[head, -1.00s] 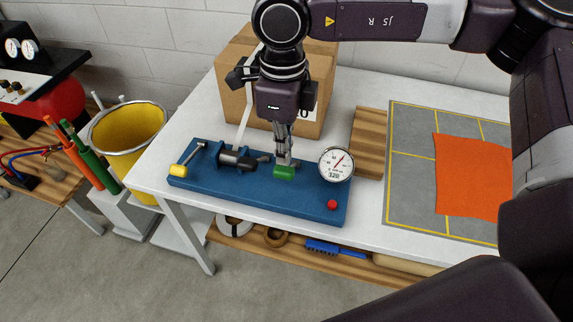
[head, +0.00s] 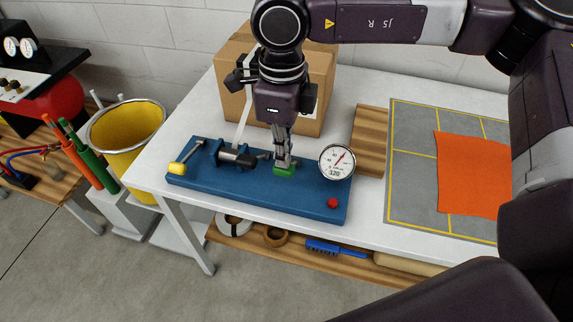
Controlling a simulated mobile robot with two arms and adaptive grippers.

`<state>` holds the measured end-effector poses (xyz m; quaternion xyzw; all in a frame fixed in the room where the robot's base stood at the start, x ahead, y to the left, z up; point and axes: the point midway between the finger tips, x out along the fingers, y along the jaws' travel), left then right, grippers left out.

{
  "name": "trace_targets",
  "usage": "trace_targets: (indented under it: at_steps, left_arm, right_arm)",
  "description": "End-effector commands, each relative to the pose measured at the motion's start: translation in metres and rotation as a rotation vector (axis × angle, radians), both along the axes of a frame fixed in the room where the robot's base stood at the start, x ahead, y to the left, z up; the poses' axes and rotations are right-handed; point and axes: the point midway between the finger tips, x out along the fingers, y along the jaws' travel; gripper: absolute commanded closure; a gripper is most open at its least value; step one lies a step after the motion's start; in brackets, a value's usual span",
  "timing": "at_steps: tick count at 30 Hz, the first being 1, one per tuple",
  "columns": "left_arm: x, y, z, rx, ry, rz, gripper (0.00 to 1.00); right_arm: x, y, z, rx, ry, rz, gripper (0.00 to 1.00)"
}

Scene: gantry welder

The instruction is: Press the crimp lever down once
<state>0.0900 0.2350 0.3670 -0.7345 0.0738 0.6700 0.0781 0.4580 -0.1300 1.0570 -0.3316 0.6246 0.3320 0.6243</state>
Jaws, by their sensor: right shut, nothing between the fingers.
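A blue base plate (head: 225,190) lies on the white table and carries several small devices. A green grip (head: 285,171) sits near its middle, directly under my right gripper. A yellow-ended lever (head: 177,168) stands at the plate's left end, and a black-handled part (head: 237,160) lies between them. No label shows which one is the crimp lever. My right gripper (head: 283,161) points down, shut and empty, with its fingertips at the green grip. They seem to touch it and hide part of it. My left gripper is not in view.
A round gauge (head: 336,162) stands just right of the green grip, with a red button (head: 332,203) in front. A cardboard box (head: 318,66) is close behind my right gripper. An orange cloth (head: 470,175) lies on the grey mat (head: 410,200) at right. A yellow bucket (head: 127,134) stands left.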

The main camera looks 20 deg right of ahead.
Motion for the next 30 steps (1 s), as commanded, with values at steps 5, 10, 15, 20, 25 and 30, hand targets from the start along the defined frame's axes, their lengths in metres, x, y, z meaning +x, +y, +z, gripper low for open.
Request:
trace_targets:
  at_steps: [5,10,15,20,25,30]
  left_arm:
    - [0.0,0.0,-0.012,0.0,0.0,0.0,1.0]
    - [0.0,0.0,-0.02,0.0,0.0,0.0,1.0]
    - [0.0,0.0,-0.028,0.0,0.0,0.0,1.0]
    - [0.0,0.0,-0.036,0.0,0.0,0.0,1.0]
    - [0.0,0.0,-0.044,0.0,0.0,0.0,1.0]
    - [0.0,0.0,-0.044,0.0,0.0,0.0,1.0]
  right_arm:
    - [-0.003,0.002,-0.011,0.0,0.0,0.001,1.0]
    - [-0.005,0.004,-0.019,0.0,0.0,0.0,1.0]
    - [-0.007,0.005,-0.027,-0.001,-0.001,0.0,1.0]
    - [-0.01,0.006,-0.036,-0.003,-0.001,0.0,1.0]
    - [-0.012,0.007,-0.043,-0.004,-0.001,-0.002,1.0]
    - [-0.012,0.007,-0.044,-0.005,-0.002,-0.004,1.0]
